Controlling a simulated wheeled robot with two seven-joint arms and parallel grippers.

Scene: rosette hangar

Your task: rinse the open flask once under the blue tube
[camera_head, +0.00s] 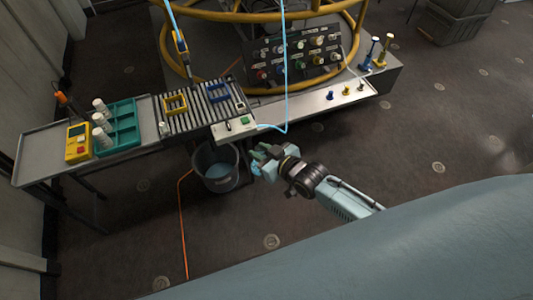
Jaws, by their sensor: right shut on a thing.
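My right gripper (262,158) reaches in from the right and is shut on a small pale-blue thing (256,169), probably the flask. The fingers hide much of it, so I cannot see its mouth or its tilt clearly. It is just right of the bucket (218,184) and apart from the bench. The tube's bend is above and right of the gripper in the picture. My left gripper is not in view.
A roller bench carries a yellow frame (175,104) and a blue frame (218,91). A teal tray (122,125), white cylinders and a yellow box (78,142) stand left. A panel of coloured knobs (296,53) stands behind. An orange cable (181,220) crosses the floor.

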